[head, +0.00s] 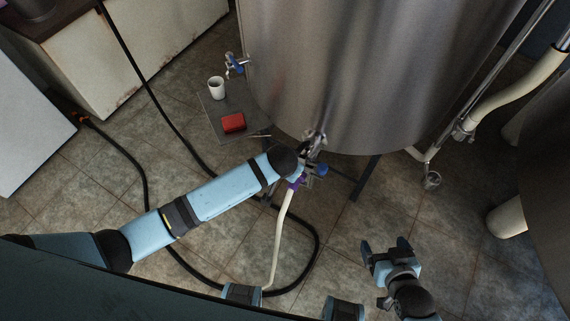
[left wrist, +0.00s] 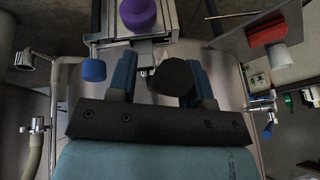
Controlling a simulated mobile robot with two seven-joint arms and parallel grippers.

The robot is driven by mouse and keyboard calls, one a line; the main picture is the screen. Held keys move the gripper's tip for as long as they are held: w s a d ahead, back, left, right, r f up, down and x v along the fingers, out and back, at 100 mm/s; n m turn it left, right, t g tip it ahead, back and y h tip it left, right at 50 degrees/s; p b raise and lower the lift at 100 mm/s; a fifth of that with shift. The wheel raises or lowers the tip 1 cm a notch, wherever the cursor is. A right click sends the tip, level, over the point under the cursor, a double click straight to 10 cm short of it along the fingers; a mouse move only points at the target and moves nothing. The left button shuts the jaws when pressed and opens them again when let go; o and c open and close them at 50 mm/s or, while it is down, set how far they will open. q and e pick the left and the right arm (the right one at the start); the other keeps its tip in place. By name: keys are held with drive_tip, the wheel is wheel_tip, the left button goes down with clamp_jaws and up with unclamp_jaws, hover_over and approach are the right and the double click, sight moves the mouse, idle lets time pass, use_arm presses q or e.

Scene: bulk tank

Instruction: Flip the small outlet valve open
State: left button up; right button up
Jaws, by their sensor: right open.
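A metal valve with a blue handle (head: 321,170) sits at the tank's lower front, above a purple fitting (head: 294,183) on a white hose. A smaller valve with a blue handle (head: 235,64) juts from the tank's left side; it also shows at the right of the left wrist view (left wrist: 264,105). I cannot tell which is the outlet valve meant. My left gripper (left wrist: 160,78) is at the front valve, partly hidden by its arm in the head view. Its fingers are apart, with a dark round part between them. My right gripper (head: 386,250) is open and empty, low at the right.
The steel tank (head: 370,60) fills the top middle. A grey slab (head: 212,112) at its left carries a white cup (head: 216,87) and a red block (head: 233,122). A black hose (head: 318,240) loops over the tiled floor. Pipes (head: 467,125) stand at the right.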

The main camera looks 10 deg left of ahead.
use_arm(q)
drive_tip(key=shift+o, duration=0.2)
drive_tip(key=shift+r, duration=0.1)
drive_tip(key=v, duration=1.3)
drive_tip(key=shift+s+r, duration=0.15)
drive_tip(key=shift+r, duration=0.15)
drive_tip(key=s+a+f+n+t+h+p, duration=0.2)
drive_tip(key=s+a+f+t, duration=0.4)
drive_tip(key=s+a, duration=0.5)
wheel_tip(320, 180, down, 2)
drive_tip(key=shift+s+a+f+h+p, duration=0.1)
drive_tip(key=shift+s+a+h+p, duration=0.05)
drive_tip(key=shift+s+h+p, duration=0.55)
